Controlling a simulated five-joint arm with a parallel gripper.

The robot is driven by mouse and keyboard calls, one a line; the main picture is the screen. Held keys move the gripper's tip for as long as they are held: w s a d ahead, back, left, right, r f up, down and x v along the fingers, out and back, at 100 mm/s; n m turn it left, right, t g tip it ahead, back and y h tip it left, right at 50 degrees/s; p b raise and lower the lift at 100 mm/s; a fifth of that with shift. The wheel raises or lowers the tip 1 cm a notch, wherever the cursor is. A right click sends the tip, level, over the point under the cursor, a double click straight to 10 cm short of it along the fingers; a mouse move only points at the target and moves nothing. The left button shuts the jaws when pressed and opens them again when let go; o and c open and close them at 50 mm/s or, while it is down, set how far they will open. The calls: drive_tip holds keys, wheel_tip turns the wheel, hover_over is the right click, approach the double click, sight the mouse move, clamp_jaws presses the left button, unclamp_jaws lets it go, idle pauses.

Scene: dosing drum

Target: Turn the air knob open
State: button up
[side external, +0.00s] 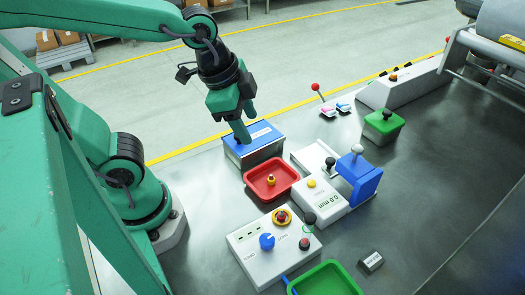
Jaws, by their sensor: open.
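A white control box (248,262) stands on the bench at the lower middle. On its sloped face is a round blue knob (267,241), likely the air knob; the small lettering around it is too small to read surely, and I cannot tell its setting. My gripper (246,122) points down above and close to a blue-topped box (252,138) with a white label, well behind the control box. Its green fingers are apart and hold nothing that I can see. I cannot tell whether a fingertip touches the blue-topped box.
A red tray (290,189) with a small yellow-and-red part lies between my gripper and the control box. A white gauge unit (328,203) and a blue block (366,185) stand right of it. A green tray (345,275) lies in front.

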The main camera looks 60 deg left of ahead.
drive_tip(key=d+f+m+g, duration=0.2)
drive_tip(key=d+f+m, duration=0.2)
drive_tip(key=d+m, duration=0.5)
drive_tip(key=m+g, duration=0.2)
drive_tip(key=m, duration=0.8)
approach(267, 240)
drive_tip(key=shift+w+y, duration=0.35)
drive_tip(key=shift+y, duration=0.05)
drive_tip(key=shift+s+d+f+m, duration=0.35)
drive_tip(key=shift+d+f+m, duration=0.15)
drive_tip(key=shift+m, duration=0.5)
drive_tip(key=shift+f, duration=0.1)
drive_tip(key=shift+a+f, duration=0.15)
drive_tip(key=shift+f, duration=3.6)
drive_tip(key=c, duration=1)
